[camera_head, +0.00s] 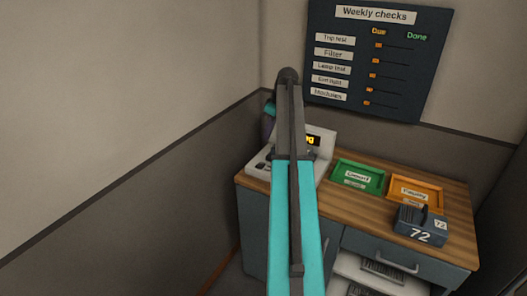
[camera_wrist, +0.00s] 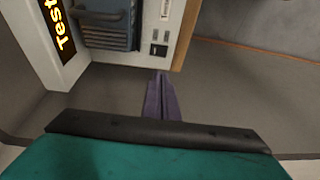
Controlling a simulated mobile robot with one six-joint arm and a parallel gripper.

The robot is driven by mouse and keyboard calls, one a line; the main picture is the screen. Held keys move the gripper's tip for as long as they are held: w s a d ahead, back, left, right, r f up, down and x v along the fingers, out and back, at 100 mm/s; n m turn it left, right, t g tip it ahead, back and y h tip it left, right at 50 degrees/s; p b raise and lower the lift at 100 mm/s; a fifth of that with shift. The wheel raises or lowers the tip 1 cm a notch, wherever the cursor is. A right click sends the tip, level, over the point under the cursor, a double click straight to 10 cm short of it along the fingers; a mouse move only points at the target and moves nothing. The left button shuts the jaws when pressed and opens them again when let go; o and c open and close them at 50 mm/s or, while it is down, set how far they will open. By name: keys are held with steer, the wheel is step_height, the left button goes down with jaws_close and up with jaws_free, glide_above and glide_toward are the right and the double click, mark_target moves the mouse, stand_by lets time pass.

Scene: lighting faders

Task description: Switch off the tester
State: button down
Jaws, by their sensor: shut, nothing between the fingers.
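The tester is a pale box (camera_head: 324,160) on the desk, partly hidden behind my arm in the head view. In the wrist view its pale casing (camera_wrist: 97,50) fills the top left. Its lit display (camera_wrist: 52,32) shows orange letters reading "Test", cut off. A grey-blue module (camera_wrist: 108,22) sits in its bay. Contact cannot be told.
On the wooden desk (camera_head: 300,190) are a green tray (camera_head: 372,166), an orange tray (camera_head: 433,182) and a block marked 72 (camera_head: 408,225). A "Weekly checks" board (camera_head: 350,100) hangs behind. Walls are close at left and back.

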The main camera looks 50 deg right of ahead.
steer(key=p, duration=0.4)
glide_above(259, 165)
steer(key=s, duration=0.1)
step_height(259, 165, down, 11)
steer(key=shift+d+f, duration=0.15)
steer(key=shift+f, duration=1.05)
